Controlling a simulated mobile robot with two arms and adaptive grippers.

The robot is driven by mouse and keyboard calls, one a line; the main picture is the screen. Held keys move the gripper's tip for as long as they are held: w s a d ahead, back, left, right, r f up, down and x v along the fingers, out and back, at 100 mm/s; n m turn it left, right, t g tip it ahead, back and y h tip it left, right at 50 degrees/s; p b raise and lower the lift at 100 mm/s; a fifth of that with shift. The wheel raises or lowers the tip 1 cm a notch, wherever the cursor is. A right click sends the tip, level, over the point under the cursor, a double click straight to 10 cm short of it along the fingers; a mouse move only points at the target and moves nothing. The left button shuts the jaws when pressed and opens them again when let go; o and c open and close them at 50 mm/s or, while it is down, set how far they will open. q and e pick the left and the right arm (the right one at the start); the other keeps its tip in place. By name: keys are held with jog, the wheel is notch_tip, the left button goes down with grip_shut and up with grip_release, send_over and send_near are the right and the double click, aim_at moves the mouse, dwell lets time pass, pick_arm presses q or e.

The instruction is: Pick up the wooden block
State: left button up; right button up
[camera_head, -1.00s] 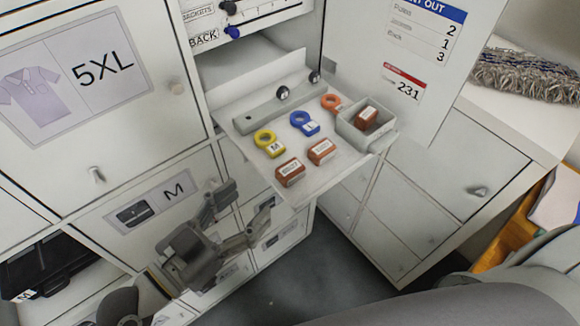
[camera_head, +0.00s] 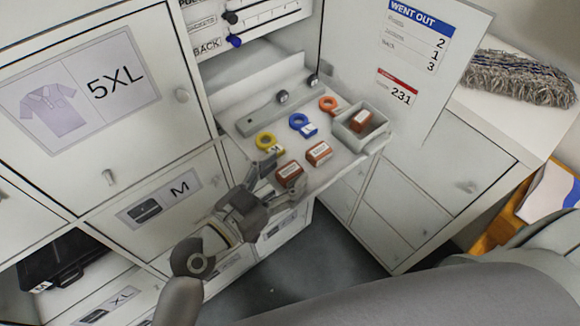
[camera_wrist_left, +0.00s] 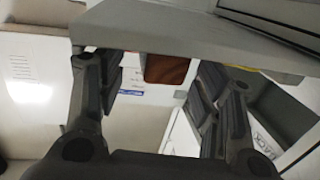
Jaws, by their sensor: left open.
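Three reddish-brown blocks with white labels are on the pull-out shelf (camera_head: 330,172). One block (camera_head: 289,173) sits at the front left edge, and a second block (camera_head: 319,153) lies just right of it. The third block (camera_head: 361,120) is inside a small grey bin (camera_head: 347,138). My left gripper (camera_head: 281,182) is open at the shelf's front edge, its fingers around or just before the front left block; contact cannot be told. In the left wrist view, a brown block (camera_wrist_left: 166,69) shows between the open fingers (camera_wrist_left: 160,85), partly hidden by a grey edge. My right gripper is out of view.
Yellow (camera_head: 266,143), blue (camera_head: 302,125) and orange (camera_head: 328,104) ring tags lie behind the blocks. A grey bar (camera_head: 268,112) runs across the shelf. An open door (camera_head: 400,80) stands right of the shelf, and cabinet fronts lie below it.

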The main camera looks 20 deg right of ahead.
pick_arm(q)
jog(key=shift+a, duration=0.1)
jog(key=shift+c, duration=1)
jog(key=c, duration=0.9)
jog(key=shift+o, duration=0.2)
